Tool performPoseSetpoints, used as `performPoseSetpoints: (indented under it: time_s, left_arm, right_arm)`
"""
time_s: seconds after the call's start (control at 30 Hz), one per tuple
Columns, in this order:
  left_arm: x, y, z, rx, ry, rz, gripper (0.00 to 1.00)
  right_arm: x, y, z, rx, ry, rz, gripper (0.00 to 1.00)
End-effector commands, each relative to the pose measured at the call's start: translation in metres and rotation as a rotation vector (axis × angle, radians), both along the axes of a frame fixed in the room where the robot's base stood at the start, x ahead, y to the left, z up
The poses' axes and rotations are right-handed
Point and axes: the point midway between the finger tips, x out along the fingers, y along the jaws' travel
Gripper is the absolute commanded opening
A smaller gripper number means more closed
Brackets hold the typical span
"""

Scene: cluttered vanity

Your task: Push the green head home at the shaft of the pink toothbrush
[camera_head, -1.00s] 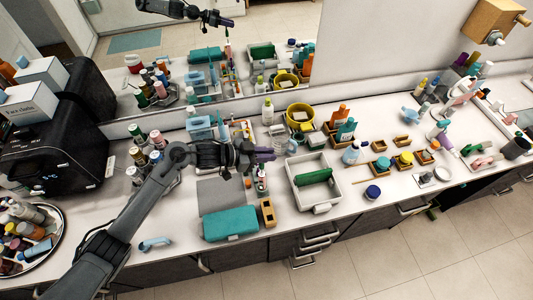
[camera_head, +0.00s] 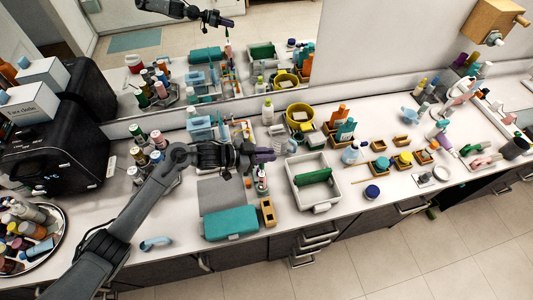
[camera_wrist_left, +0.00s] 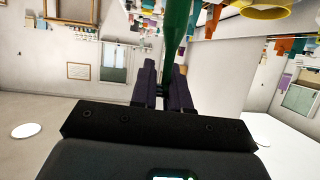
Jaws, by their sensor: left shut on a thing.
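My left gripper (camera_head: 262,155) reaches over the counter from the left, above a small upright holder (camera_head: 260,183) near the teal box. In the left wrist view its two dark fingers (camera_wrist_left: 166,88) are shut on a long dark green thing, which I take to be the green head (camera_wrist_left: 178,25). It stands up between the fingertips and runs out of the top of the frame. I cannot make out the pink toothbrush or its shaft in either view; the gripper covers that spot. My right gripper is not in view.
A teal box (camera_head: 230,223) and a wooden block (camera_head: 268,211) lie near the front edge. A white tray (camera_head: 321,205) with a green item stands to the right. A yellow bowl (camera_head: 301,115) and bottles stand behind. The mirror runs along the back.

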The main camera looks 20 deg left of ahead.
Motion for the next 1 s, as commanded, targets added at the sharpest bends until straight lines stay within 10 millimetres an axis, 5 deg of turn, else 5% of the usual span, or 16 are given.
performPoseSetpoints:
  time_s: [1.0]
  left_arm:
    - [0.0,0.0,-0.016,-0.001,0.001,0.0,0.0]
  right_arm:
    - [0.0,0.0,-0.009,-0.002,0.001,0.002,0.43]
